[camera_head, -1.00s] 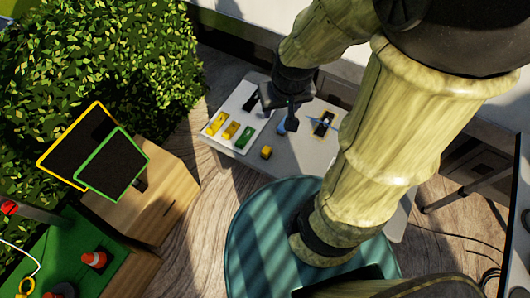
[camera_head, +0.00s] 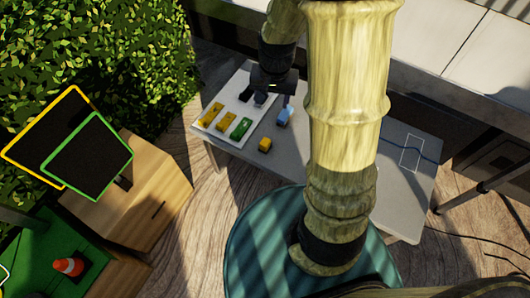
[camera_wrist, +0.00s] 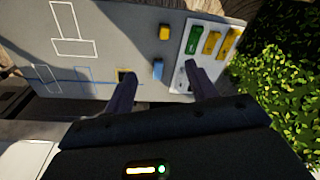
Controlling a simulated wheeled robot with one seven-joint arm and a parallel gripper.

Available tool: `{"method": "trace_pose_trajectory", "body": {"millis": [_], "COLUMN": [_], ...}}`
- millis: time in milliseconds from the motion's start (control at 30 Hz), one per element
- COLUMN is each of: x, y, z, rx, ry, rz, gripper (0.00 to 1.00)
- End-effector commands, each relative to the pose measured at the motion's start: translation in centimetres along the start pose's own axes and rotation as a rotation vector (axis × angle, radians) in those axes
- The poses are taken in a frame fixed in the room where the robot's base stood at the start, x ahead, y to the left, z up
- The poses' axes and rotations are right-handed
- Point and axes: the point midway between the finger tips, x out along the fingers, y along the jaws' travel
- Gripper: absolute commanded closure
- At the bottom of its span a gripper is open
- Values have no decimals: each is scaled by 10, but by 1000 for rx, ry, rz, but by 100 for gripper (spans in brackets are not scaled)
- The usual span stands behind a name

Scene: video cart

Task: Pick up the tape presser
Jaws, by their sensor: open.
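My gripper (camera_head: 274,101) is open above the grey table, its two dark fingers apart and empty. In the wrist view my gripper (camera_wrist: 160,72) has a small blue piece (camera_wrist: 158,69) showing between its fingertips. The blue piece (camera_head: 284,116) lies just right of the white tray in the head view. A dark piece (camera_head: 246,93) lies at the tray's far end. I cannot tell which of these is the tape presser.
The white tray (camera_head: 208,124) holds yellow pieces (camera_head: 226,116) and a green piece (camera_head: 242,128). A yellow block (camera_head: 265,144) lies near the front edge of the grey table (camera_head: 400,190). The table's right part is bare, with a white outline. A hedge (camera_head: 90,50) stands left.

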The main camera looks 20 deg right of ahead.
Motion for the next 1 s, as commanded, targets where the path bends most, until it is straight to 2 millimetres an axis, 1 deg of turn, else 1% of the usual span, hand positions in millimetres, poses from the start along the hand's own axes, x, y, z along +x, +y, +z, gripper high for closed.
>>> {"method": "trace_pose_trajectory", "body": {"millis": [33, 400, 500, 600, 900, 1000], "x": [30, 151, 172, 181, 179, 183], "y": [-1, -9, -10, -11, -12, -11], "z": [-4, -36, -42, -45, -46, -45], "rx": [31, 275, 324, 351, 357, 357], "ry": [-11, -67, -77, -80, -82, -83], "rz": [6, 50, 61, 66, 68, 68], "gripper": [44, 44, 44, 44, 44, 44]}}
